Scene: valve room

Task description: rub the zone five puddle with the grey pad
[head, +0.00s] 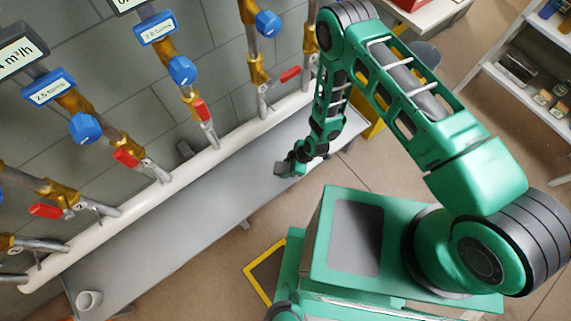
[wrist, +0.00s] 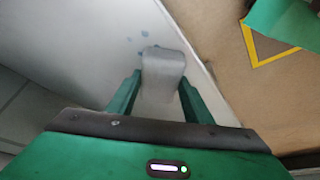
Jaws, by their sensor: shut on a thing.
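My gripper (head: 293,166) is low over the grey bench top, toward its right end. In the wrist view its two green fingers (wrist: 160,85) are closed on the sides of the grey pad (wrist: 163,66). The pad also shows in the head view (head: 281,168) as a small grey block. Just beyond the pad's far edge, a few small bluish wet spots (wrist: 142,46) lie on the pale surface; they look like the puddle, and part may be hidden under the pad. I cannot tell whether the pad touches the surface. No puddle shows clearly in the head view.
Yellow floor marking (wrist: 257,54) lies beyond the bench edge.

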